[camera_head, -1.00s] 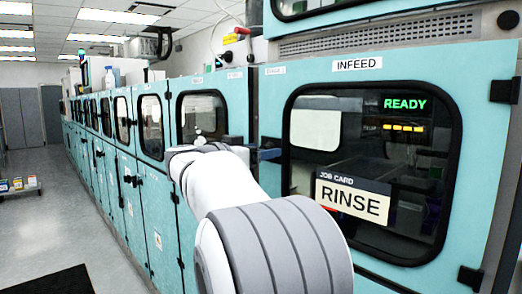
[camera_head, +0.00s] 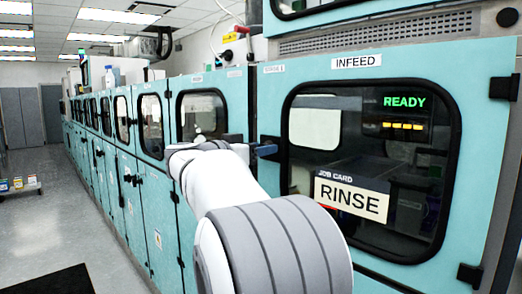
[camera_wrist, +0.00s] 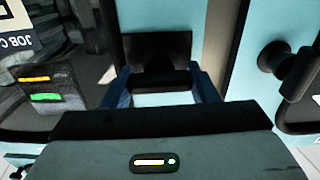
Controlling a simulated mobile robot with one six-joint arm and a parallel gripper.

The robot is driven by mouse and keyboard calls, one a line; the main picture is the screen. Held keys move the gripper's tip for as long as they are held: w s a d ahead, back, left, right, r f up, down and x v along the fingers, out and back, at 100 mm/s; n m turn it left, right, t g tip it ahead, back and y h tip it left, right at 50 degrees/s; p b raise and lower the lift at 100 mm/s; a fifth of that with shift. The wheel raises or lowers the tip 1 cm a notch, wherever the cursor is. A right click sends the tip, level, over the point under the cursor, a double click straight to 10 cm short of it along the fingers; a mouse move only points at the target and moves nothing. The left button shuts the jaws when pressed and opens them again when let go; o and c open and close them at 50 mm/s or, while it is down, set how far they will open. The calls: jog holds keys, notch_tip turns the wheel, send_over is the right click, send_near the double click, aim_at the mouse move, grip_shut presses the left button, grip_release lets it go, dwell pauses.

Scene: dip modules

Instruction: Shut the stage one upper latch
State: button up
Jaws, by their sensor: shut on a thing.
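In the wrist view a black latch (camera_wrist: 160,48) is fixed on the light blue machine front, with a dark crossbar handle. My gripper (camera_wrist: 162,88) has its two blue fingers on either side of this handle and is shut on it. In the head view my gripper (camera_head: 266,150) is mostly hidden behind my white and grey arm; one blue finger shows at the left edge of the INFEED door (camera_head: 271,110).
A second black latch (camera_wrist: 290,70) stands to the right in the wrist view. The INFEED window (camera_head: 370,150) shows READY and a RINSE job card (camera_head: 352,198). More blue cabinets run down the left, beside a clear floor (camera_head: 60,220) with a black mat (camera_head: 50,283).

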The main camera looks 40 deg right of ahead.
jog(key=n, duration=0.1)
jog(key=n+b, duration=0.2)
jog(key=shift+w+f+n, duration=0.1)
jog(key=shift+f+n, duration=0.15)
jog(key=shift+n, duration=0.05)
jog(key=n, duration=0.3)
jog(key=shift+r+b, duration=0.15)
jog(key=shift+b, duration=0.25)
jog(key=shift+r, duration=0.1)
dwell(0.6)
jog(key=o, duration=1)
jog(key=shift+a, duration=0.1)
jog(key=shift+a, duration=0.3)
jog(key=a, duration=0.7)
jog(key=shift+s+b, duration=0.25)
jog(key=shift+b, duration=0.05)
